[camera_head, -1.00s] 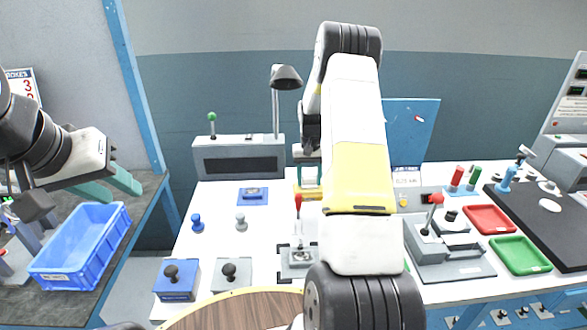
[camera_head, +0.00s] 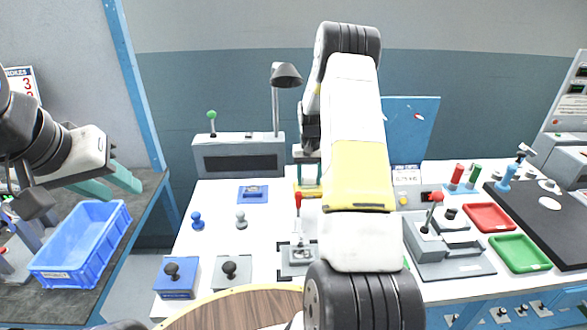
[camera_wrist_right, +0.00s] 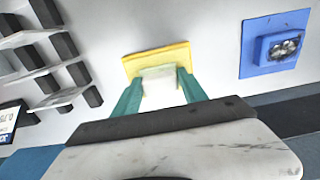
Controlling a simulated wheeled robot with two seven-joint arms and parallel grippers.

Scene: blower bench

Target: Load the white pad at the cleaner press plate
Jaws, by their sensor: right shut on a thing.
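The white pad (camera_wrist_right: 160,84) shows in the right wrist view, between the teal fingers of my right gripper (camera_wrist_right: 160,94). The right gripper is shut on the pad. A flat yellow plate (camera_wrist_right: 146,60) lies directly behind the pad; I cannot tell whether the pad touches it. In the head view my right gripper (camera_head: 308,178) is over the yellow plate (camera_head: 309,190), partly hidden by my arm, and the pad cannot be made out. My left gripper (camera_head: 112,188) is open and empty, above the blue crate (camera_head: 75,262). I cannot tell which fixture is the cleaner press plate.
A blue plate with a small block (camera_head: 253,194) lies left of the yellow plate. A red-handled lever fixture (camera_head: 298,257) stands nearer. A grey lever press (camera_head: 447,250), red tray (camera_head: 488,217) and green tray (camera_head: 520,253) are right. The grey box (camera_head: 238,158) stands behind.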

